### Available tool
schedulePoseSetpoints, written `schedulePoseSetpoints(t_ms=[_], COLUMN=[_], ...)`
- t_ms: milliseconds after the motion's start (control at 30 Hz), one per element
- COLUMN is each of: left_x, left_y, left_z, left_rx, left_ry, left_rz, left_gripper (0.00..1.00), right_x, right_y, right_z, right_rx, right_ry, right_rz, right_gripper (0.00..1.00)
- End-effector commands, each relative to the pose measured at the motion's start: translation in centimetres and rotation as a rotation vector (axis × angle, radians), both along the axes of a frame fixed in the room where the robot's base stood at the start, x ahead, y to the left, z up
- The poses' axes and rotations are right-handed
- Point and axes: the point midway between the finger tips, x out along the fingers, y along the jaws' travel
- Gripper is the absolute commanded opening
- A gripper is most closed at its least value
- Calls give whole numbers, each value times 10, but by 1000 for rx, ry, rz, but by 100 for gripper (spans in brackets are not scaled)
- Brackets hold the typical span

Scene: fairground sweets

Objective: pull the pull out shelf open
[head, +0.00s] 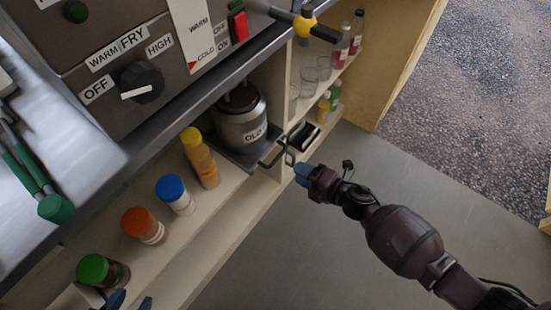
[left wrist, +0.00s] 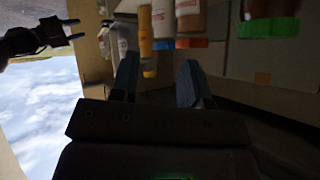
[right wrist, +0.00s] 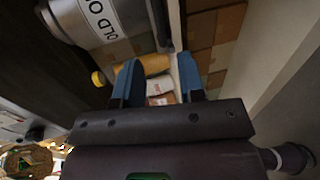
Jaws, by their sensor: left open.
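The pull-out shelf (head: 240,152) is a dark plate low in the counter, with a metal pot labelled OLD (head: 240,118) on it. Its dark handle (head: 272,160) sticks out at the front edge. My right gripper (head: 301,172) is open, just in front of and right of the handle; I cannot tell if they touch. In the right wrist view its blue fingers (right wrist: 160,82) are apart, with the pot (right wrist: 95,18) at upper left. My left gripper (head: 130,302) is at the bottom edge of the head view, near the jars. Its fingers are apart in the left wrist view (left wrist: 158,82).
Jars with green (head: 93,268), orange (head: 137,221) and blue (head: 170,187) lids and yellow bottles (head: 199,155) line the lower shelf. Glasses (head: 316,72) and bottles stand in the compartment to the right. The fryer (head: 130,60) is above. The grey floor (head: 300,235) before the counter is clear.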

Motion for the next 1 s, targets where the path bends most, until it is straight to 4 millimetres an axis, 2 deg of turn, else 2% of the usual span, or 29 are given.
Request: schedulePoseSetpoints(t_ms=[300,500,700,1000], left_x=[-3,-2,0,0], left_y=[2,4,5,5], left_z=[-7,-6,-5,-3], left_rx=[-24,-38,-45,-45], left_ry=[-34,-67,-86,-94], left_rz=[14,22,25,25], left_gripper=[43,43,43,43], right_x=[28,44,52,54], right_y=[44,65,74,75], right_z=[-17,-21,-21,-20], right_rx=[4,4,3,3], right_ry=[9,8,5,3], right_rz=[0,-2,-2,-3], right_gripper=[37,37,37,37])
